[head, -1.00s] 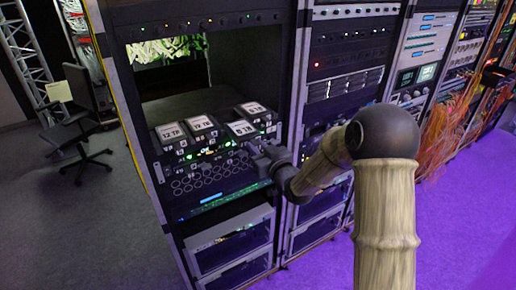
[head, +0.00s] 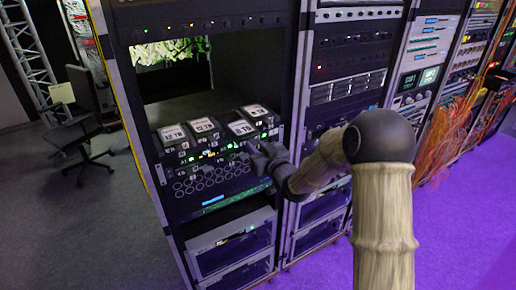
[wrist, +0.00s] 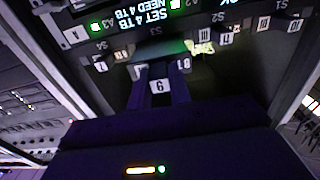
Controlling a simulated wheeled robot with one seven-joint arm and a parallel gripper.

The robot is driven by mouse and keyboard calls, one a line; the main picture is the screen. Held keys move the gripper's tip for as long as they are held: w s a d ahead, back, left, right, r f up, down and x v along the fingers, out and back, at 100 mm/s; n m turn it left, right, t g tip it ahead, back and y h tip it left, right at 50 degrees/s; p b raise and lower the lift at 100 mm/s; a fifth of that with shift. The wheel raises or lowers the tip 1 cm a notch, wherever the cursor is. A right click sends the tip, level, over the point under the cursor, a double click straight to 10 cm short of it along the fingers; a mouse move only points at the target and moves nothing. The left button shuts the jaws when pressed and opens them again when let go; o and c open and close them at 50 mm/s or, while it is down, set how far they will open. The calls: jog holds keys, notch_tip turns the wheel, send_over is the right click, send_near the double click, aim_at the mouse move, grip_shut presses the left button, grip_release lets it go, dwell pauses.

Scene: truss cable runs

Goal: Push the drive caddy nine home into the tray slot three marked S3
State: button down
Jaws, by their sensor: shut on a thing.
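The drive caddy nine shows in the wrist view as a small white tag (wrist: 158,87), upside down, between the two dark fingers of my gripper (wrist: 160,95). My gripper is shut on it. A dark slab with a greenish edge lies just beyond the tag, towards the tray. In the head view my gripper (head: 266,158) is at the right front of the tray (head: 212,185), close to the caddies.
Several caddies with white capacity labels (head: 204,125) stand in the tray to the left of and behind my gripper. A rack post (head: 297,90) rises just right of the tray.

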aim_at(244, 134)
jog(key=shift+w+a, duration=0.35)
jog(key=shift+w, duration=0.1)
jog(key=shift+b, duration=0.45)
dwell(0.4)
dwell(0.4)
jog(key=shift+b+x, duration=0.35)
jog(key=shift+x, duration=2.65)
jog(key=shift+w+a, duration=0.35)
jog(key=shift+w, duration=0.15)
jog(key=c, duration=1.2)
grip_release()
jog(key=shift+s+f, duration=0.1)
